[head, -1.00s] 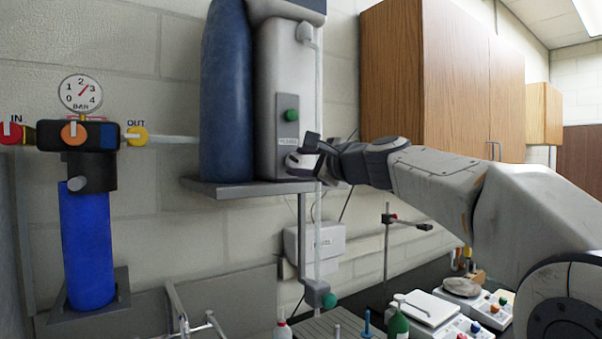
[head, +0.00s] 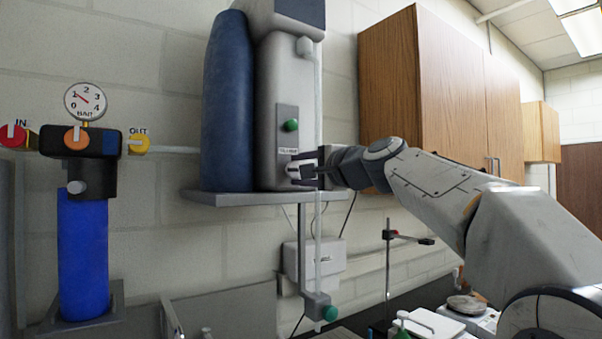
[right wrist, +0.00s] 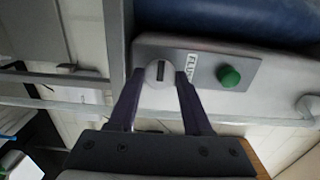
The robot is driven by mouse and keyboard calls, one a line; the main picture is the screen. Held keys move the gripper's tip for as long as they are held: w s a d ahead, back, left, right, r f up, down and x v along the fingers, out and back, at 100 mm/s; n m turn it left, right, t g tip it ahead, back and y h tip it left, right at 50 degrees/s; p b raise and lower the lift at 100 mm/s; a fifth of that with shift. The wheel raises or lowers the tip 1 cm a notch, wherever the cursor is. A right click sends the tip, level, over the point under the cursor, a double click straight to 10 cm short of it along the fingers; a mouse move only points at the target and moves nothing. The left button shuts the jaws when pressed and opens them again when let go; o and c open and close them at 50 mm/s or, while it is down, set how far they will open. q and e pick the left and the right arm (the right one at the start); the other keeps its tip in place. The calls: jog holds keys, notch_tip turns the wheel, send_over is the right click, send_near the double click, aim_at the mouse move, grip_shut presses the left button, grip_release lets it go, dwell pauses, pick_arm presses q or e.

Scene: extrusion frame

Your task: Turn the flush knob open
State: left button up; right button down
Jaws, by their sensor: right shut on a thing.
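The flush knob (right wrist: 160,73) is a round white knob with a dark slot, beside the FLUSH label (right wrist: 194,68) on a grey plate. In the head view the knob (head: 293,171) sits low on the front of the pale housing, below the green button (head: 290,125). My right gripper (right wrist: 160,76) has one finger on each side of the knob and is shut on it. In the head view the right gripper (head: 301,166) reaches it from the right, and its fingers partly cover it. The slot runs up and down in the wrist view. My left gripper is not in view.
The housing stands on a grey wall shelf (head: 236,199) beside a blue cylinder (head: 229,105). A pressure gauge (head: 86,101) tops a blue filter (head: 83,250) at the left. Wooden cabinets (head: 440,90) hang behind my right arm. A thin pipe (head: 318,230) runs down beside the shelf.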

jog(key=shift+f, duration=0.1)
jog(key=shift+c, duration=1.8)
grip_release()
jog(key=b+v, duration=0.4)
jog(key=v, duration=0.6)
jog(key=shift+s, duration=0.2)
jog(key=shift+d, duration=0.1)
